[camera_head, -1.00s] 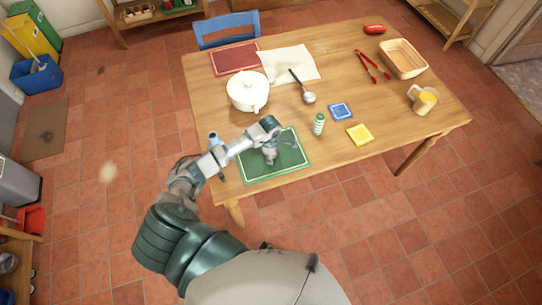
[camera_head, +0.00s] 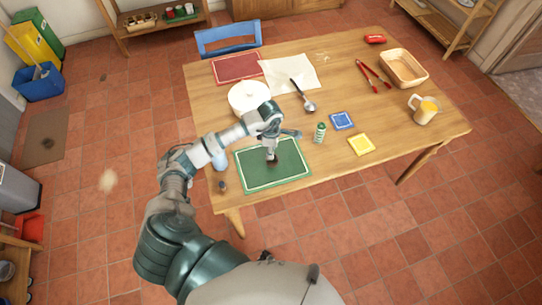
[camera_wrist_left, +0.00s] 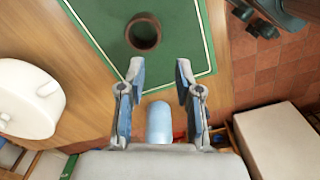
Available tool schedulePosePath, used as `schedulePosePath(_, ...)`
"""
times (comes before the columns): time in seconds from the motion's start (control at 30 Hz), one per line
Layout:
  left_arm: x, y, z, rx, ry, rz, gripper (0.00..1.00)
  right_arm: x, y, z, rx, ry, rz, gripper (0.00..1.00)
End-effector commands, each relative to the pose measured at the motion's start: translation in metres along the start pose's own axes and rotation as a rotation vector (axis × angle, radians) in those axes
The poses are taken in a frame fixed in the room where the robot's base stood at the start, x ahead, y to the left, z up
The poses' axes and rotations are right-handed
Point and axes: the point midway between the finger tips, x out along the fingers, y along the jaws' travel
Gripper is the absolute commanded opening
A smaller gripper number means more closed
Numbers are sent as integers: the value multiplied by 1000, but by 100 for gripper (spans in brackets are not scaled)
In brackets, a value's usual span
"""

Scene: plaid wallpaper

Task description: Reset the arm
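My left gripper (camera_head: 271,155) hangs over the green mat (camera_head: 292,178) at the table's near left, pointing down. In the left wrist view its two fingers (camera_wrist_left: 160,70) are apart with nothing between them. A dark brown round cup or ring (camera_wrist_left: 143,32) sits on the green mat just beyond the fingertips, not gripped. A pale blue rounded object (camera_wrist_left: 158,122) shows below and between the fingers. My right gripper is in neither view.
A white pot (camera_head: 247,97) stands close behind my left forearm. A green-and-white shaker (camera_head: 320,132) stands right of the gripper. Blue (camera_head: 342,120) and yellow (camera_head: 361,144) squares, a ladle (camera_head: 309,105), red tongs (camera_head: 374,79), a basket (camera_head: 404,66) and a pitcher (camera_head: 423,110) lie farther right.

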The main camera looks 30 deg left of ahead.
Motion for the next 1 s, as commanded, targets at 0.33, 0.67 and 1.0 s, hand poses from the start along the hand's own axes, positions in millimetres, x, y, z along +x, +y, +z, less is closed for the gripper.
schedulePosePath(0.33,-5,-1,0,1,0,-2,34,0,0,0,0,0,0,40)
schedulePosePath(0.67,-4,-3,5,4,-18,-5,34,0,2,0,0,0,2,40)
schedulePosePath(1.0,-29,-106,174,-82,-834,-247,34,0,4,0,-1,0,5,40)
